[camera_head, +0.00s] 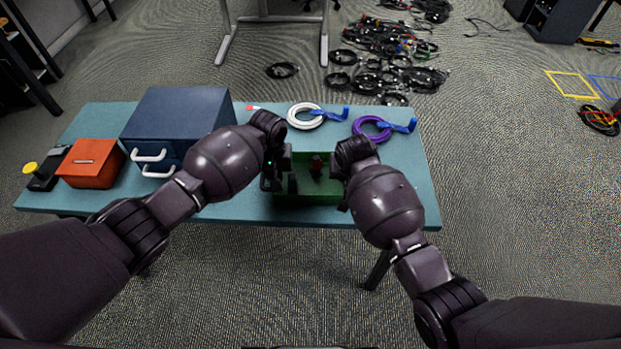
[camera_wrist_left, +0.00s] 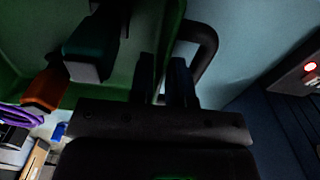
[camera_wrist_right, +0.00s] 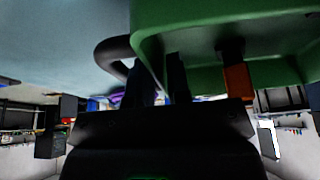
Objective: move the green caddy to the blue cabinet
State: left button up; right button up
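The green caddy (camera_head: 308,190) sits at the front of the teal table, between my two hands. A dark item with red on it stands inside. My left gripper (camera_head: 277,178) is at its left end. In the left wrist view its fingers (camera_wrist_left: 164,80) are close together on both sides of the green wall, beside a black loop handle (camera_wrist_left: 207,42). My right gripper (camera_head: 342,172) is at the right end. Its fingers (camera_wrist_right: 157,80) close on that end wall (camera_wrist_right: 150,30) beside another black handle (camera_wrist_right: 108,58). The blue cabinet (camera_head: 180,112) stands left of the caddy, with white drawer handles.
An orange-red box (camera_head: 92,162) and a black device with a yellow knob (camera_head: 30,168) lie left of the cabinet. A white cable coil (camera_head: 304,117) and a purple coil (camera_head: 371,129) lie behind the caddy. The right end of the table (camera_head: 415,190) is clear.

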pick_arm(q)
jog(key=shift+c, duration=0.3)
pick_arm(e)
jog(key=shift+c, duration=0.3)
pick_arm(q)
grip_shut()
pick_arm(e)
grip_shut()
jog(key=shift+f, duration=0.1)
dwell(0.5)
